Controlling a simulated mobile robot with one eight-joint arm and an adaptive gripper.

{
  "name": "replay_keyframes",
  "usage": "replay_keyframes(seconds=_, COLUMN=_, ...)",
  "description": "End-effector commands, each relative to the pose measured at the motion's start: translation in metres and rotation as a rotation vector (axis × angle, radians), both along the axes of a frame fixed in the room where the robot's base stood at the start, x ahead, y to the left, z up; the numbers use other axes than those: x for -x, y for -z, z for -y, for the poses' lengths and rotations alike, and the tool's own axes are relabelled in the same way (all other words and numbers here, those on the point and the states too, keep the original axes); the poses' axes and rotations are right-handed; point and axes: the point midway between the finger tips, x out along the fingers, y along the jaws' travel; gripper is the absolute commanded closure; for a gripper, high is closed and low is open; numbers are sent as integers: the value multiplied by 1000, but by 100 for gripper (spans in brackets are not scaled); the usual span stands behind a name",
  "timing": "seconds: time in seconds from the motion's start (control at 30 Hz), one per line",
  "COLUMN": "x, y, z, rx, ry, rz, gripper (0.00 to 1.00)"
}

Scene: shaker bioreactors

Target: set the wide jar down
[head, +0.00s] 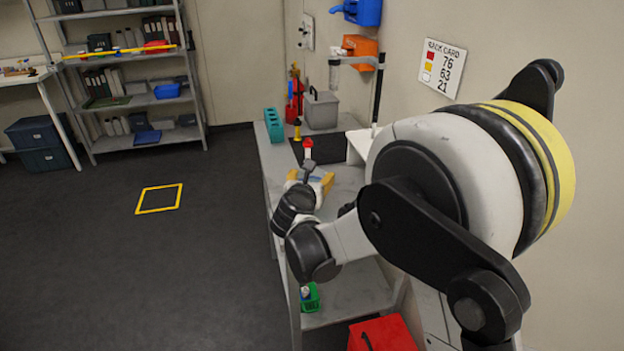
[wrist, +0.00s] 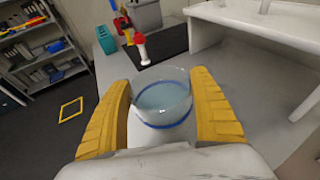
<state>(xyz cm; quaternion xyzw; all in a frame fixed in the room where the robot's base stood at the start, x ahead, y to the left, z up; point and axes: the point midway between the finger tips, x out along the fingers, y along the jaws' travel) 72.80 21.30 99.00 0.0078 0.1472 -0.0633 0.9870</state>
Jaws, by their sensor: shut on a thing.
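The wide jar (wrist: 163,104) is clear glass with a blue band and pale bluish contents. It stands roughly upright between the yellow fingers of my gripper (wrist: 161,80) in the wrist view. My gripper is shut on it, one finger on each side. In the head view my gripper (head: 314,184) is over the grey bench (head: 348,184), near its left edge, and the jar is mostly hidden by my arm. I cannot tell whether the jar's base touches the bench.
A red-topped item (wrist: 139,39) stands just beyond the jar, near a dark mat (wrist: 166,46). A grey container (head: 320,109) and a teal rack (head: 273,125) are at the bench's far end. A white raised stand (wrist: 255,30) is to the right.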

Motion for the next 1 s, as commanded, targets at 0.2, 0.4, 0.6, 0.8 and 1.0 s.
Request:
replay_keyframes(seconds=0.2, x=0, y=3, z=0, rx=0, ry=0, rz=0, gripper=9)
replay_keyframes(seconds=0.4, x=0, y=2, z=0, rx=0, ry=0, rz=0, gripper=4)
replay_keyframes(seconds=0.6, x=0, y=-3, z=0, rx=0, ry=0, rz=0, gripper=4)
replay_keyframes(seconds=0.8, x=34, y=-14, z=-5, rx=0, ry=-2, rz=0, gripper=4)
replay_keyframes(seconds=1.0, x=78, y=-27, z=-11, rx=1, ry=-3, rz=1, gripper=4)
